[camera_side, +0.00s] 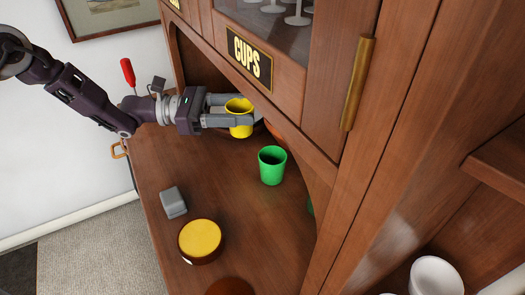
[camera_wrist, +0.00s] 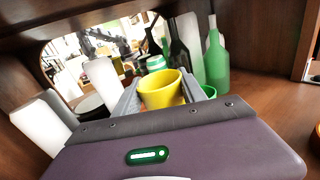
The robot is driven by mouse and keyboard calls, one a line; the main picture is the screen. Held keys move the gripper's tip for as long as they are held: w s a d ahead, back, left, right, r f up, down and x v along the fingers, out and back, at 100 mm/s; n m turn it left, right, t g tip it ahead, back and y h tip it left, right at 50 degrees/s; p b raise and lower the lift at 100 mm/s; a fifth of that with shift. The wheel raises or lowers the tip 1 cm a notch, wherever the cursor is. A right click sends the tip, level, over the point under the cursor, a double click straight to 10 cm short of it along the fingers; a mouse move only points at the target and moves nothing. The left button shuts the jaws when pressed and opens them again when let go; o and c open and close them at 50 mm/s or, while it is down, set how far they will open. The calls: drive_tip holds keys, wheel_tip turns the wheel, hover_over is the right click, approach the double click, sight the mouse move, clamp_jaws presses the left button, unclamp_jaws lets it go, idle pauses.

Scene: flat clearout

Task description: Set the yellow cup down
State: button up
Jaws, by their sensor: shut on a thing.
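The yellow cup (camera_side: 240,118) is between the two fingers of my gripper (camera_side: 238,112) in the side view, held upright with its open rim up. My gripper is shut on it, with one finger on each side. The cup seems to be a little above the wooden surface (camera_side: 165,160), but its base is partly behind a finger and the gap is hard to tell. In the wrist view the yellow cup (camera_wrist: 160,90) sits between the grey fingers, and its lower part is hidden by the gripper body.
A green cup (camera_side: 272,165) stands close by, below and right of the yellow one. A grey block (camera_side: 173,202) and a round yellow-topped thing (camera_side: 200,238) lie nearer. Bottles (camera_wrist: 216,62) stand behind in the wrist view. The cupboard labelled CUPS (camera_side: 249,58) overhangs. The surface's left part is clear.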

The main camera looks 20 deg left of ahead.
wheel_tip(320, 180, down, 8)
drive_tip(key=shift+f, duration=0.1)
drive_tip(key=o, duration=1.4)
